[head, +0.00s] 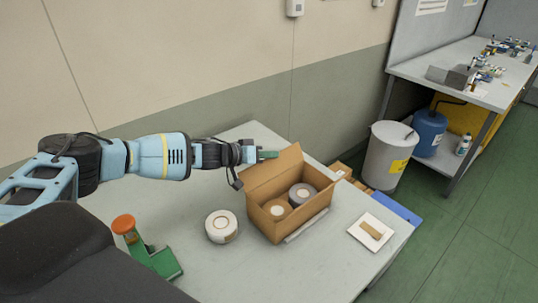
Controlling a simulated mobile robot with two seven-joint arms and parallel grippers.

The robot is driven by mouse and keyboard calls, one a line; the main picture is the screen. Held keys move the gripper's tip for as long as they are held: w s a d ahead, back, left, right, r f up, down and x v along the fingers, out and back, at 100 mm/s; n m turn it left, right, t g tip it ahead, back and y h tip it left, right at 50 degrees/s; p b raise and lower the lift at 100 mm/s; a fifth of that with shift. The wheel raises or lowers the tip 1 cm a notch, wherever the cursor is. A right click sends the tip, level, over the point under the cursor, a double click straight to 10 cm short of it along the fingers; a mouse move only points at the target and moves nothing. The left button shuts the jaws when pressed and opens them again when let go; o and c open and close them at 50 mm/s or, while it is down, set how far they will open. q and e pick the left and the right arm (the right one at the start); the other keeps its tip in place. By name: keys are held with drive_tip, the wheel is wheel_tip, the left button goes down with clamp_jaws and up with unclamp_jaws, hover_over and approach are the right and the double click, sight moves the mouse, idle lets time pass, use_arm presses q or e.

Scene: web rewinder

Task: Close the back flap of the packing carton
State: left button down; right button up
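The open brown packing carton (290,226) stands on the grey table. Its back flap (272,173) stands up, leaning a little away from the opening. My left gripper (268,154) reaches in from the left. Its green-tipped end is just behind the top edge of the back flap; I cannot tell whether it touches. The fingers overlap in this view, so their opening is unclear. My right gripper is not in view.
On the table (330,273) are a white roll (221,226) left of the carton, a green tape dispenser with an orange top (150,252), and a white plate with a brown piece (371,232). A grey bin (388,155) stands beyond the table. The table's front middle is clear.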

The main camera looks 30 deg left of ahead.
sight(278, 159)
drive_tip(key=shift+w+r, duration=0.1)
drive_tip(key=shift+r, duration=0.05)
use_arm(q)
drive_tip(key=shift+s+d+r+m+y+p, duration=0.15)
drive_tip(key=shift+d+r+m+y+p, duration=0.25)
drive_tip(key=shift+p, duration=0.2)
drive_tip(key=shift+d+r+m, duration=0.15)
drive_tip(key=shift+m, duration=0.15)
drive_tip(key=shift+s+d+m+y+p, duration=0.2)
drive_tip(key=shift+d+m+y+p, duration=0.15)
drive_tip(key=shift+m+y, duration=0.05)
drive_tip(key=shift+s+d+m+t+y, duration=0.25)
drive_tip(key=shift+d+m+y, duration=0.25)
drive_tip(key=shift+m, duration=0.1)
drive_tip(key=shift+s+d+m+t+y, duration=0.25)
drive_tip(key=shift+d+m+y, duration=0.2)
drive_tip(key=shift+m, duration=0.15)
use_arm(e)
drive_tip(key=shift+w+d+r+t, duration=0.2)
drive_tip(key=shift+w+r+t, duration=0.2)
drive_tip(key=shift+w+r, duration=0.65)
use_arm(q)
drive_tip(key=c, duration=1.6)
unclamp_jaws()
drive_tip(key=shift+w, duration=0.1)
drive_tip(key=shift+c, duration=0.2)
